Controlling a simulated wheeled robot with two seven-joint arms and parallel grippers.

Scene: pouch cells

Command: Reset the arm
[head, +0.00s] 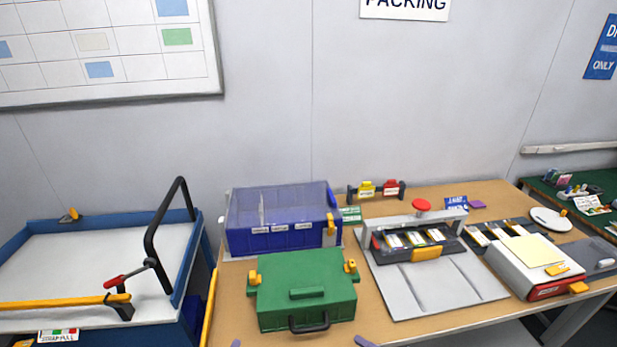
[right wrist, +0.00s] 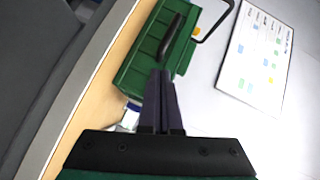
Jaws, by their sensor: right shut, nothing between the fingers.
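My right gripper (right wrist: 161,74) shows in the right wrist view as two dark fingers lying together, shut and empty. In the head view only a small dark tip of my right gripper (head: 365,341) shows at the bottom edge, in front of the green case (head: 306,272). Another tiny dark tip at the bottom edge, left of it, seems to be my left gripper (head: 235,343); its jaws cannot be made out. The green case is closed, with a black handle at its front and yellow latches. In the right wrist view the green case (right wrist: 140,62) lies beyond the fingers; I cannot tell the gap.
A blue bin with a clear lid (head: 283,240) stands behind the case on the wooden table (head: 232,300). A blue-rimmed cart (head: 190,262) with a black handle is at left.

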